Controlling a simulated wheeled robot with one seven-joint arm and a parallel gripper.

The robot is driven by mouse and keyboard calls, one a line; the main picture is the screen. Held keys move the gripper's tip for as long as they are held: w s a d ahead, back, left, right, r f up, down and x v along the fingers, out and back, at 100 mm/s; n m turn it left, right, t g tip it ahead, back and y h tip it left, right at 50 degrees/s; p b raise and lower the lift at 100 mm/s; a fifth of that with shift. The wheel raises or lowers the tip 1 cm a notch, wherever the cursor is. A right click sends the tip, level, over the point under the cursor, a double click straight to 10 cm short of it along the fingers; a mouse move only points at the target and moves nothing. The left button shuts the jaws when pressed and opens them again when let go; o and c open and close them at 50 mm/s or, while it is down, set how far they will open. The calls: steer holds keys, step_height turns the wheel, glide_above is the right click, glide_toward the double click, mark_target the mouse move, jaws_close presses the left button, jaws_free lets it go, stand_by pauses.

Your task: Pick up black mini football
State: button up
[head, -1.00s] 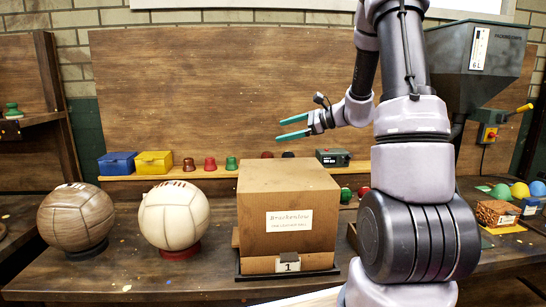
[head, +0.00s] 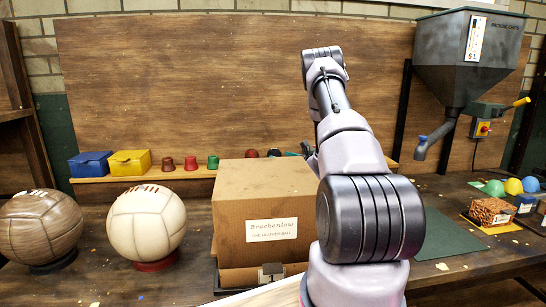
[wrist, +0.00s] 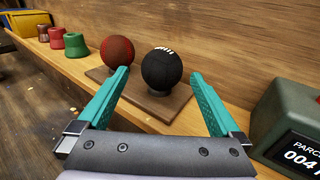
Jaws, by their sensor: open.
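The black mini football (wrist: 161,67), with white laces, rests on a small stand on a wooden board (wrist: 176,105) on the shelf. A dark red mini ball (wrist: 117,50) sits just left of it. My gripper (wrist: 160,73) is open and empty. In the wrist view its teal fingers spread to either side of the black ball, which appears between and beyond the tips; I see no contact. In the head view only the top of the black ball (head: 274,152) shows behind the cardboard box, and my arm mostly hides the gripper.
A grey-green scale (wrist: 288,122) stands right of the board. Red and green cups (wrist: 75,44) stand to its left. In front are a cardboard box (head: 240,190) and two large balls, white (head: 146,228) and brown (head: 40,228). A hopper (head: 462,60) stands at right.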

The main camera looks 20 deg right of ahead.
mark_target(274, 154)
steer(key=shift+d+x, duration=0.2)
steer(key=shift+x, duration=2.8)
steer(key=c, duration=1.3)
